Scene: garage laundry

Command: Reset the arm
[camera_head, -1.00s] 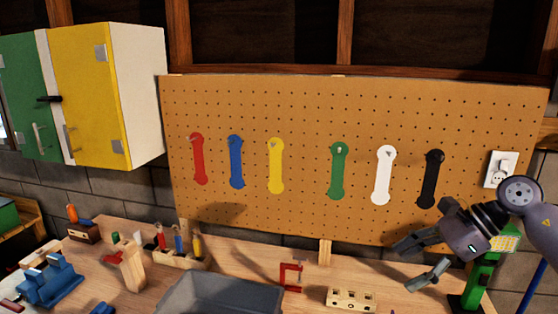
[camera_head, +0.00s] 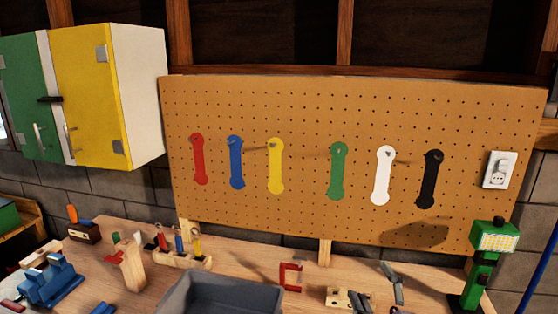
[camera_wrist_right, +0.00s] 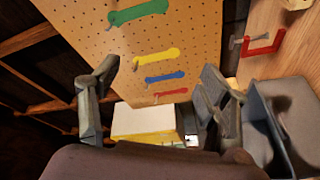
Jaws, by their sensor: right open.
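My right gripper (camera_head: 371,283) shows at the bottom edge of the head view, right of the middle. Only its fingers are in that view; the rest of the arm is below the frame. It overlaps the wooden block with holes (camera_head: 337,298) in the picture; I cannot tell whether they touch. In the right wrist view the two fingers of the gripper (camera_wrist_right: 160,70) are spread wide with nothing between them in their grasp. My left gripper is in neither current view.
A pegboard (camera_head: 300,110) with several coloured wrench shapes stands behind the workbench (camera_head: 235,255). A blue vise (camera_head: 50,280) is at left.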

